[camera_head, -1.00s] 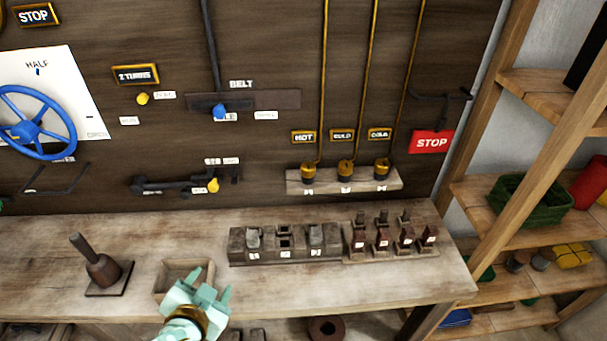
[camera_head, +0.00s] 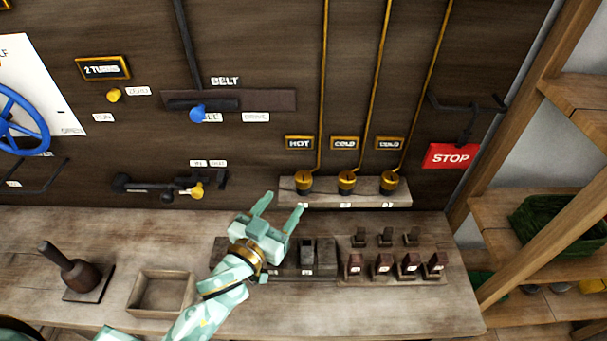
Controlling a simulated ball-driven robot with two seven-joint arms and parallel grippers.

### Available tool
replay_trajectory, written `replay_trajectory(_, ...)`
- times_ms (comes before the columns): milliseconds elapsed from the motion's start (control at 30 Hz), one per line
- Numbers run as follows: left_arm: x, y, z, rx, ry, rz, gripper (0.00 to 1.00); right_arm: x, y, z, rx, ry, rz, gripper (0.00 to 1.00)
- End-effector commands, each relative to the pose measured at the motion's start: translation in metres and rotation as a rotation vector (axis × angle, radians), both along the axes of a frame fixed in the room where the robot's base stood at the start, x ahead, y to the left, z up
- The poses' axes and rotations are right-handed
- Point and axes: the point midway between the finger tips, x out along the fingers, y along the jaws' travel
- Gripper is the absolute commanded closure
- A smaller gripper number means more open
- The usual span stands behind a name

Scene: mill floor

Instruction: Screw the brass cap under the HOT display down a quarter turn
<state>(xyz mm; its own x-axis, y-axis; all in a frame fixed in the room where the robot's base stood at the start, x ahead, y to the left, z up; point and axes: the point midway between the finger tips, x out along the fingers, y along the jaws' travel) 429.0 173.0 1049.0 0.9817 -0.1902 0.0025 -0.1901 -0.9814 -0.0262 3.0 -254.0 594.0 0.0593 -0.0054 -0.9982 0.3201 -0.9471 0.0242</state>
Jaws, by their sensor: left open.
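The HOT display (camera_head: 299,143) is a small black sign with a gold frame on the dark plank wall. The brass cap under it (camera_head: 304,182) sits at the left end of a wooden ledge (camera_head: 352,198), at the foot of a brass pipe. Two like caps stand to its right, under displays that seem to read COLD. My left gripper (camera_head: 281,210) is open and empty, its fingers pointing up toward the ledge. It is below and left of the HOT cap, apart from it in the picture. My right gripper is not in view.
On the bench (camera_head: 400,310), my left arm partly hides a dark block rack. Beside it stands a rack of red-brown blocks (camera_head: 383,265). A wooden tray (camera_head: 162,310) and a mallet-like tool (camera_head: 80,275) are at left. A red STOP sign (camera_head: 451,156) hangs at right.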

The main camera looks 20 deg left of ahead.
Motion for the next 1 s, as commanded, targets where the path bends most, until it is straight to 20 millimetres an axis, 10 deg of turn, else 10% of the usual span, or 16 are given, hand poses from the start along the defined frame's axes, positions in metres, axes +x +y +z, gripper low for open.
replay_trajectory(400,0.088,-0.017,-0.001,0.000,0.001,0.000,0.44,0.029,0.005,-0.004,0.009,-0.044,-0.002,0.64)
replay_trajectory(833,0.100,-0.020,0.000,-0.001,0.002,0.000,0.44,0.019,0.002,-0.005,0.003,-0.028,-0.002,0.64)
replay_trajectory(1000,0.100,-0.020,0.000,0.000,0.001,0.000,0.88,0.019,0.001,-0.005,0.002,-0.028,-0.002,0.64)
